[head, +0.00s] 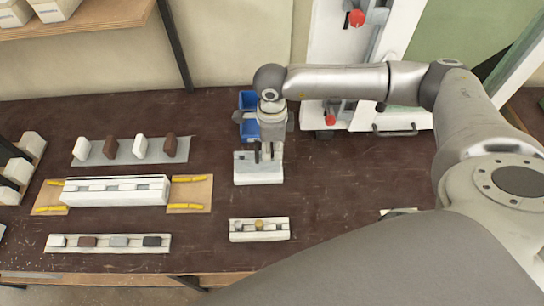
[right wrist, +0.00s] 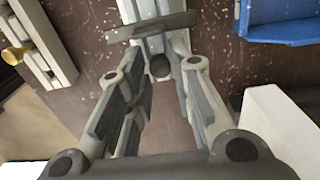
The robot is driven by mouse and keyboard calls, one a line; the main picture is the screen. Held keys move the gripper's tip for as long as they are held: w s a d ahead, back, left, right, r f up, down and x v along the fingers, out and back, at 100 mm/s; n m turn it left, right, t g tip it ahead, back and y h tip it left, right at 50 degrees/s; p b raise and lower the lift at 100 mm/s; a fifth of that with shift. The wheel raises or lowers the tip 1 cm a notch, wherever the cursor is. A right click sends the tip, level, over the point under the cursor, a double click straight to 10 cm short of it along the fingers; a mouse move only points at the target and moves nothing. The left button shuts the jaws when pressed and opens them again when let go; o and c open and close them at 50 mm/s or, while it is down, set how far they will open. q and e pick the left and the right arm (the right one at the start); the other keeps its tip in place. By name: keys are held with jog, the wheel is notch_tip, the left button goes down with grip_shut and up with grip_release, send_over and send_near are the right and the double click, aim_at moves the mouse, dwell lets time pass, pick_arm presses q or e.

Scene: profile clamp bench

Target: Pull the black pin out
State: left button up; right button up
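My right gripper (head: 265,155) points down over a pale block (head: 245,175) on the dark bench. In the right wrist view its two fingers (right wrist: 157,62) stand apart. A small dark round piece (right wrist: 160,66), which looks like the top of the black pin, sits between the fingertips; I cannot tell whether they touch it. Beyond it a dark bar (right wrist: 150,27) lies across the pale block. In the head view the gripper hides the pin. My left gripper is not in view.
Two blue bins (head: 249,131) stand behind the block. A pale strip with a yellow knob (head: 259,224) lies in front. At left are a long white profile (head: 115,191) and plates with small blocks. A white frame with red knobs (head: 331,120) stands behind.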

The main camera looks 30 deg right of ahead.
aim_at(272, 152)
grip_shut()
jog(key=shift+r+p, duration=0.45)
jog(key=shift+r, duration=0.45)
notch_tip(272, 152, up, 8)
jog(key=p, duration=0.3)
jog(key=shift+p, duration=0.35)
dwell(0.8)
